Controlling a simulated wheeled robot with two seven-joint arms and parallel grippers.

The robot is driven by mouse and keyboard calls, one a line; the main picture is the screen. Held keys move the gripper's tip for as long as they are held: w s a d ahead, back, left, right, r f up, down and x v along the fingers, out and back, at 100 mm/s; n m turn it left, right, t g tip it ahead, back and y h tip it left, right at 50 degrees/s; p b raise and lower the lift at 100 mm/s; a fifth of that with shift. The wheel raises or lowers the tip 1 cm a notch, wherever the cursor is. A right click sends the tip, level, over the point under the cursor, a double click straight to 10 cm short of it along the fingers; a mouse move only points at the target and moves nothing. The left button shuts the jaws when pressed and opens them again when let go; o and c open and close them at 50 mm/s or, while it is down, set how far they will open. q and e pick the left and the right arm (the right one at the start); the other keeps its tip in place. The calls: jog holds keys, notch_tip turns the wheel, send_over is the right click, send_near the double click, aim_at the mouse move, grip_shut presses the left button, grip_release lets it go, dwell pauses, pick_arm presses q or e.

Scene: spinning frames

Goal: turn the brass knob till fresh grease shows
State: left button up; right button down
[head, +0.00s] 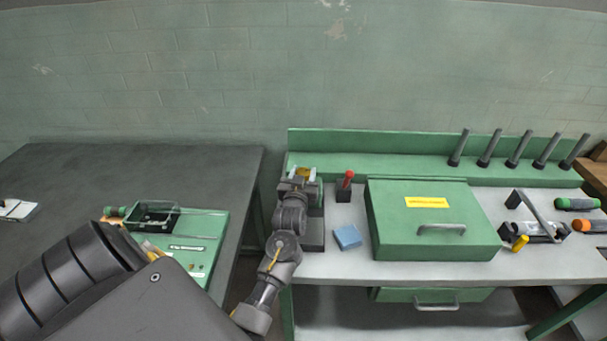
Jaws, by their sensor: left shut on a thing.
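My left gripper (300,178) is at the left end of the green and white bench, and my own arm comes up to it from the lower left. It is shut on the brass knob (303,171), of which only a small yellowish part shows between and beyond the fingers. The knob sits on a small green and dark unit, mostly hidden behind my gripper and wrist. Whether any grease shows there is too small to tell. My right gripper is not in view.
Right of my gripper are a red-handled item in a dark block (343,191), a blue block (347,236) and a green lidded box (430,225). Several dark pegs stand on the back ledge (390,153). A dark table (90,170) with a green case (213,228) is at left.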

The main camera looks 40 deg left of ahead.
pick_arm(q)
jog(key=shift+h, duration=0.3)
jog(key=shift+m+t+h, duration=0.5)
jog(key=shift+m+h, duration=0.1)
jog(key=shift+h, duration=0.1)
jog(key=m+t+h, duration=0.1)
jog(key=m+h, duration=0.2)
jog(key=h, duration=0.1)
jog(key=shift+a, duration=0.1)
jog(key=m+h, duration=0.2)
jog(key=h, duration=0.1)
jog(key=shift+m+h, duration=0.6)
jog(key=shift+h, duration=1)
jog(key=o, duration=1)
jog(key=shift+c, duration=0.2)
